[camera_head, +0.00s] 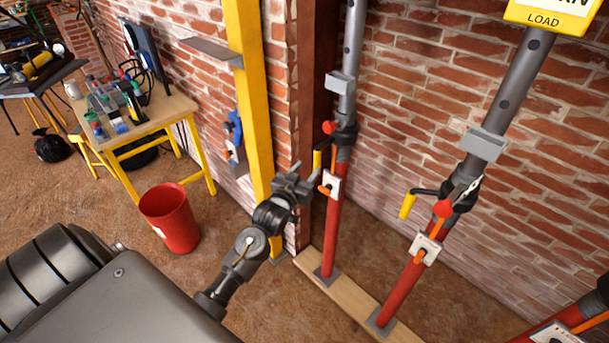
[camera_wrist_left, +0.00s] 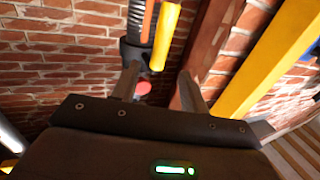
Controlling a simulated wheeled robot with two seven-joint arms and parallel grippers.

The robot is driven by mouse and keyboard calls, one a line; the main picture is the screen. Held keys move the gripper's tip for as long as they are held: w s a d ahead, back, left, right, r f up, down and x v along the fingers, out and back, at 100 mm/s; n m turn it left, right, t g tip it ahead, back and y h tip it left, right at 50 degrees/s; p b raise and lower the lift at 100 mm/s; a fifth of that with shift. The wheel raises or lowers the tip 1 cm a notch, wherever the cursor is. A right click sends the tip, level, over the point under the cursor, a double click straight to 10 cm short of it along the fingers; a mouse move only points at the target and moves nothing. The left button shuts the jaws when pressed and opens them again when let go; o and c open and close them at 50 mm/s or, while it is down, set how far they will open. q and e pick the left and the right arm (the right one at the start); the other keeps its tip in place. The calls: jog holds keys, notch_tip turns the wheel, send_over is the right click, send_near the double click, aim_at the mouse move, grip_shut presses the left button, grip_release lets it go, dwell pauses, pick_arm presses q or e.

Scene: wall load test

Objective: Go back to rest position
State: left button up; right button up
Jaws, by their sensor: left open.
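My left gripper (camera_head: 303,178) is in the middle of the head view, in front of the brick wall and just left of the nearer-left red and grey prop (camera_head: 334,215). In the left wrist view its two fingers (camera_wrist_left: 158,84) are spread apart with nothing held between them. The prop's yellow crank handle (camera_head: 317,160) is close to the fingertips; it also shows in the left wrist view (camera_wrist_left: 168,35), beyond the fingers. I cannot tell whether they touch. My right gripper is not in view.
A second prop (camera_head: 410,285) stands to the right on a wooden sill plank (camera_head: 340,300). A yellow post (camera_head: 250,100) rises behind my left arm. A red bucket (camera_head: 170,220) and a yellow-legged workbench (camera_head: 150,120) are at left. Open floor lies around the bucket.

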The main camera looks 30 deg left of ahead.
pick_arm(q)
jog(key=shift+s, duration=0.4)
jog(key=s+d+f+m+g, duration=0.1)
jog(key=s+f+g, duration=0.15)
jog(key=f, duration=0.85)
jog(key=s+d+f+g, duration=0.1)
jog(key=f+g, duration=0.2)
jog(key=f, duration=0.9)
jog(key=s+d+f+m+g+h, duration=0.15)
jog(key=s+f+g, duration=0.25)
jog(key=s+f, duration=1)
jog(key=s+d+f+g, duration=0.1)
jog(key=s+f+g, duration=0.1)
jog(key=s+f, duration=0.4)
jog(key=s+d+f+g, duration=0.2)
jog(key=s+f, duration=0.4)
jog(key=s, duration=1.1)
jog(key=s+d+f+m+g, duration=0.1)
jog(key=s+f, duration=0.5)
jog(key=s, duration=0.6)
jog(key=shift+s+d+g, duration=0.15)
jog(key=shift+d+g, duration=0.4)
jog(key=shift+g, duration=0.7)
